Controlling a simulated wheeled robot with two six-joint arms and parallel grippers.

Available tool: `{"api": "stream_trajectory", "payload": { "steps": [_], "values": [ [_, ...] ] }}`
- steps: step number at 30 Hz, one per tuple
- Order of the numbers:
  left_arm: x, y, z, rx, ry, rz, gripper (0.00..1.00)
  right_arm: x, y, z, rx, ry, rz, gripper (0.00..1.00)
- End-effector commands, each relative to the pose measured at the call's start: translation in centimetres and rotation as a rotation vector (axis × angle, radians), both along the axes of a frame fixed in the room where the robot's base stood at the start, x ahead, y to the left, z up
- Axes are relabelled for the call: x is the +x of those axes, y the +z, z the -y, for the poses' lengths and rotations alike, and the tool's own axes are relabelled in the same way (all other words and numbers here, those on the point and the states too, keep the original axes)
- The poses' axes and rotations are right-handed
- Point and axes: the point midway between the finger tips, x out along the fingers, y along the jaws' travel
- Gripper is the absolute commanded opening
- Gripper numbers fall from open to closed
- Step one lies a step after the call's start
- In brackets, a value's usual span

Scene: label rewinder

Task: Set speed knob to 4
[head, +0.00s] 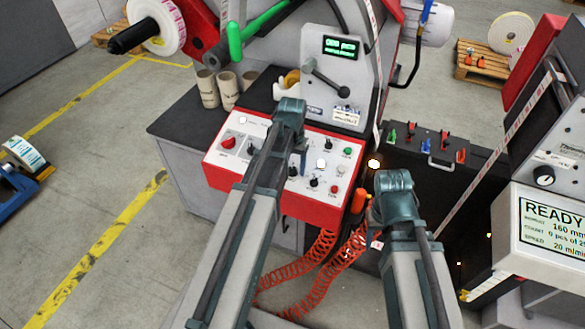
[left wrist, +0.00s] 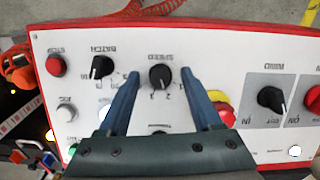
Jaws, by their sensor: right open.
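The black speed knob (left wrist: 160,77) sits on the white control panel, which appears upside down in the left wrist view. Its SPEED label shows beside it and a few scale digits lie near its edge; its setting is too small to read. My left gripper (left wrist: 162,88) has its two blue fingers apart, one on each side of the knob, with visible gaps. In the head view my left gripper (head: 296,155) is over the red-framed panel (head: 270,192), partly hiding it. My right gripper (head: 376,214) is to the right of the panel, open, its fingers barely visible.
The batch knob (left wrist: 102,67) and a red stop button (left wrist: 55,65) lie on one side of the speed knob. A red emergency button with yellow collar (left wrist: 224,112) and the wind switch (left wrist: 271,99) lie on the other. Coiled red hoses (head: 318,270) hang below.

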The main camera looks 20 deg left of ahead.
Motion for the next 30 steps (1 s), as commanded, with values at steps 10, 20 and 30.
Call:
{"api": "stream_trajectory", "payload": {
  "steps": [10,20,30],
  "values": [
    [0.00,0.00,0.01,0.000,0.000,0.000,0.03,0.00,0.00,0.00,0.000,0.000,0.000,0.50],
    [-0.01,-0.01,0.05,0.004,-0.017,0.000,0.00,0.00,-0.01,0.00,0.000,0.000,0.000,0.50],
    [-0.07,-0.08,0.18,0.058,-0.205,0.002,0.00,0.00,-0.12,0.00,0.000,0.000,0.000,0.50]
  ]
}}
